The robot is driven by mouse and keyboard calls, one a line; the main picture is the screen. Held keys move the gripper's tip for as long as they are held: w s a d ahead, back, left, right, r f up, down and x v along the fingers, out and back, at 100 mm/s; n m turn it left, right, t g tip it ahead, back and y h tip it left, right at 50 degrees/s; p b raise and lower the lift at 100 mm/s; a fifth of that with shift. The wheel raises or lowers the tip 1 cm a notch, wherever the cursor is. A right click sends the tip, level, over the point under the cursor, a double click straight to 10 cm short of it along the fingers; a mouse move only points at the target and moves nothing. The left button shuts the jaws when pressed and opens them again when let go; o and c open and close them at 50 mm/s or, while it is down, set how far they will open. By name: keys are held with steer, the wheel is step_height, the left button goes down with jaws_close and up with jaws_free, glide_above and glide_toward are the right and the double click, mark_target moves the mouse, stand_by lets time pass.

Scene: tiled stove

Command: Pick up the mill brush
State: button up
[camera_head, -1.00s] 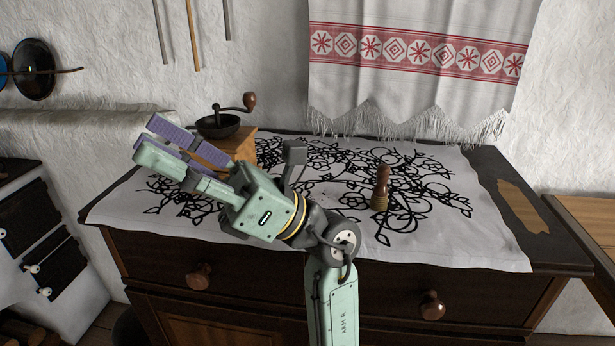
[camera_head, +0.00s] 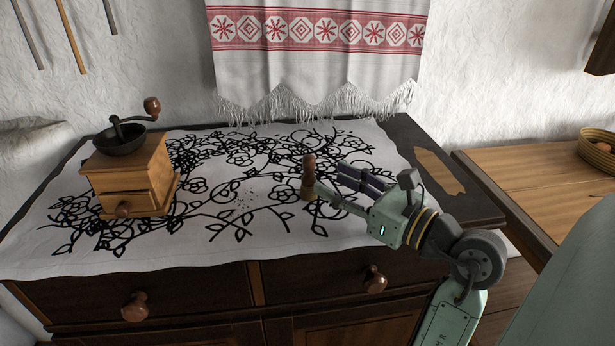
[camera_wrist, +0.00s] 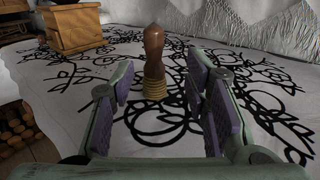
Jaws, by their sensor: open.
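The mill brush (camera_head: 308,175) stands upright on the patterned cloth, with a turned brown wooden handle and a paler, ringed bottom. In the wrist view the mill brush (camera_wrist: 154,62) is ahead of the fingers, between their lines of reach. My gripper (camera_head: 340,185) is open, low over the cloth just to the right of the brush. In the wrist view my gripper (camera_wrist: 162,88) has its two purple-padded fingers spread, with nothing between the pads that I can see gripped. Whether a finger touches the brush I cannot tell.
A wooden coffee mill (camera_head: 130,170) with a crank stands at the left of the white cloth (camera_head: 190,255). Dark specks (camera_head: 245,198) lie between mill and brush. A fringed towel (camera_head: 320,75) hangs behind. A wooden table (camera_head: 520,180) with a basket (camera_head: 598,150) is at right.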

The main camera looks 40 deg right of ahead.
mark_target(313, 174)
steer(key=w+p, duration=0.1)
steer(key=w, duration=0.1)
steer(key=w+a, duration=0.1)
steer(key=w, duration=0.1)
steer(key=w+p, duration=0.1)
steer(key=shift+w+a+p, duration=0.25)
steer(key=shift+w+p, duration=0.1)
steer(key=shift+w, duration=0.05)
steer(key=shift+w+f, duration=0.1)
steer(key=shift+w, duration=0.2)
jaws_close()
